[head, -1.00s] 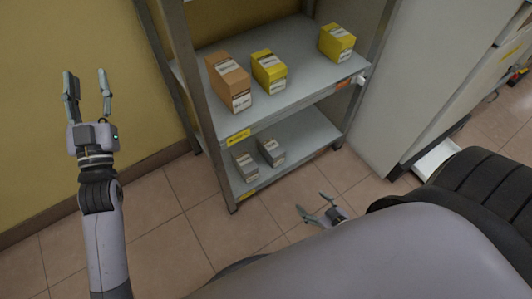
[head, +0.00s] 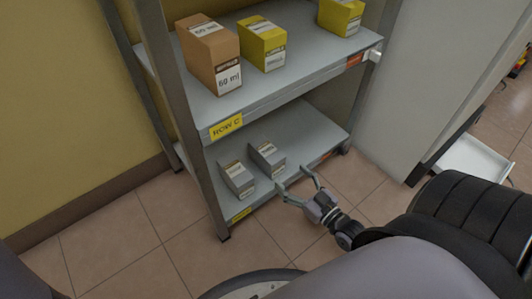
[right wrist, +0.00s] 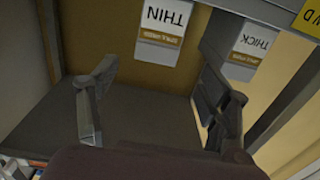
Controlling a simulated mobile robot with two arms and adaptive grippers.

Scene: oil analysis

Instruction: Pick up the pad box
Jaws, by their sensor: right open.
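Two small grey boxes stand on the lower shelf: a left one (head: 237,179) and a right one (head: 267,159). In the right wrist view, where the lettering is upside down, one box reads THIN (right wrist: 166,30) and the other reads THICK (right wrist: 248,48). My right gripper (head: 293,180) is open and empty at the lower shelf's front edge, fingers pointing toward the right grey box. In the right wrist view the gripper (right wrist: 157,75) has the THIN box ahead, between its fingertips and apart from them. My left gripper is out of view.
The upper shelf (head: 300,80) is above the boxes and holds an orange-brown box (head: 207,55) and two yellow boxes (head: 262,45). A metal post (head: 185,120) stands left of the boxes. A pale cabinet (head: 420,90) stands right. The tiled floor in front is open.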

